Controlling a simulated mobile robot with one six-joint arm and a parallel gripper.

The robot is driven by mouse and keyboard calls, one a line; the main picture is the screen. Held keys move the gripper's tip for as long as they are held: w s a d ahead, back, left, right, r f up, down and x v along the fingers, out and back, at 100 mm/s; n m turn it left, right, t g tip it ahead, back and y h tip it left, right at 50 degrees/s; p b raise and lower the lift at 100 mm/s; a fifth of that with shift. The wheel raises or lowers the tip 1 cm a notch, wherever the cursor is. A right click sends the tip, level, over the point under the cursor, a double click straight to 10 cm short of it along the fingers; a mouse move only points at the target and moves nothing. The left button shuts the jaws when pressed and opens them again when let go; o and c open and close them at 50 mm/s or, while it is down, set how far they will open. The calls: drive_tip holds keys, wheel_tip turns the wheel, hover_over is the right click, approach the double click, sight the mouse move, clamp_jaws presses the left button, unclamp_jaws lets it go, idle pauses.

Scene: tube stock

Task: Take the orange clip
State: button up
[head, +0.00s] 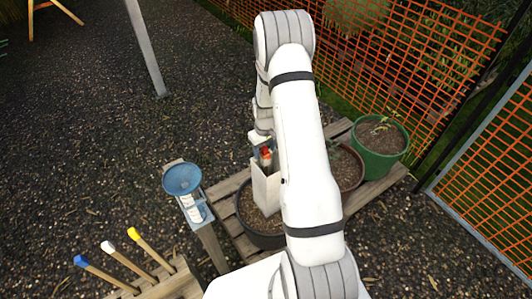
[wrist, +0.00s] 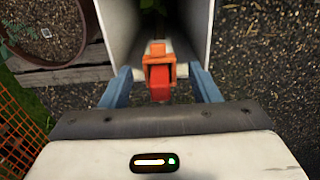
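The orange clip (wrist: 158,62) shows in the wrist view at the mouth of a white square tube (wrist: 112,22), with a red piece (wrist: 160,80) against it. In the head view the clip and red piece (head: 266,153) show as a small orange-red patch at the top of the upright white tube (head: 266,190). My gripper (wrist: 160,78) has its two blue fingers spread, one on each side of the clip, with gaps on both sides. In the head view my gripper (head: 259,140) is at the tube's top, partly hidden by my arm.
The tube stands in a dark pot of soil (head: 246,216) on a wooden pallet (head: 222,189). A brown pot (head: 349,167) and a green pot (head: 380,150) stand to the right. A blue dish (head: 182,178) on a post is left. Several colour-tipped sticks (head: 120,256) are lower left. Orange fencing (head: 400,50) runs behind.

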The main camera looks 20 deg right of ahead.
drive_tip(key=c, duration=1)
